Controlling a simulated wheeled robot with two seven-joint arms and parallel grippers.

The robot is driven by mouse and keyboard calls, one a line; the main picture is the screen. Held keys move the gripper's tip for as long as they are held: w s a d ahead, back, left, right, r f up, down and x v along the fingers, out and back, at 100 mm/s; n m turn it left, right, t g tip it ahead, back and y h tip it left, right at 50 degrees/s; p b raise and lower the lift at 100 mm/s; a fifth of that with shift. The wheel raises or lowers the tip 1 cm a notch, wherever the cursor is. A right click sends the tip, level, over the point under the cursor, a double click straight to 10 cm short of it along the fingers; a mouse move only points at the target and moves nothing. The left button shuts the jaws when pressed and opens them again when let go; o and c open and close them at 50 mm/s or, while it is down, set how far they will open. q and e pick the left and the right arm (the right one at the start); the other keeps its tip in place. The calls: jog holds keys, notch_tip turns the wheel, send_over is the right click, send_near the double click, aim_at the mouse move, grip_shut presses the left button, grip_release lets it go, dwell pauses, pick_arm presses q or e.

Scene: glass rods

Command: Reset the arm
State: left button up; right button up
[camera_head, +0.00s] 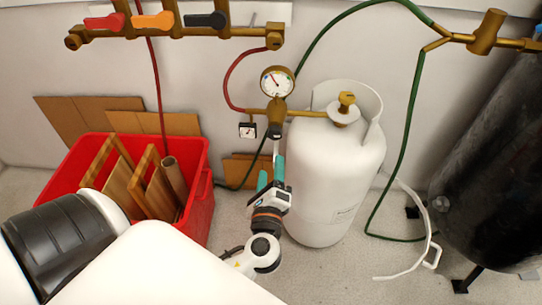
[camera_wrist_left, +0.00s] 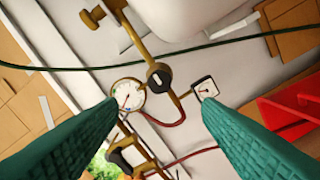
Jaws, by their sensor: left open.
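My left gripper (camera_head: 271,172) is in the middle of the head view, below the brass pressure regulator (camera_head: 277,110) and left of the white gas cylinder (camera_head: 335,165). Its two teal fingers are apart with nothing visible between them. In the left wrist view the open left gripper (camera_wrist_left: 160,103) points towards the regulator's black knob (camera_wrist_left: 158,75), round gauge (camera_wrist_left: 127,95) and small square gauge (camera_wrist_left: 206,88). These appear beyond the fingertips; contact cannot be told. My right gripper is not in view.
A red crate (camera_head: 200,195) with wooden frames stands at the left. A brass manifold with red (camera_head: 104,22), orange (camera_head: 152,20) and black (camera_head: 205,20) handles is on the wall above. A dark cylinder (camera_head: 490,160) stands right. Green and red hoses cross the space.

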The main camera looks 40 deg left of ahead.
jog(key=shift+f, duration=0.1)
pick_arm(q)
jog(key=s+d+f+n+g+h+p, duration=0.3)
jog(key=s+f+n+g+h+p, duration=0.45)
jog(key=f, duration=0.55)
jog(key=s+d+f+n+g+h+p, duration=0.2)
jog(key=s+f+n+g+p, duration=0.35)
jog(key=s+f+n, duration=0.65)
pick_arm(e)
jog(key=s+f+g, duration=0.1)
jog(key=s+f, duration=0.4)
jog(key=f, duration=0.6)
pick_arm(q)
jog(key=s+a+f+m+p, duration=0.1)
jog(key=s+f+m+p, duration=0.1)
jog(key=s, duration=0.5)
jog(key=s+a+f+m+g+p, duration=0.1)
jog(key=s+f+p, duration=0.2)
jog(key=s+p, duration=0.2)
jog(key=shift+s+a+f+m+p, duration=0.15)
jog(key=shift+s+f+m+p, duration=0.2)
jog(key=shift+s, duration=0.55)
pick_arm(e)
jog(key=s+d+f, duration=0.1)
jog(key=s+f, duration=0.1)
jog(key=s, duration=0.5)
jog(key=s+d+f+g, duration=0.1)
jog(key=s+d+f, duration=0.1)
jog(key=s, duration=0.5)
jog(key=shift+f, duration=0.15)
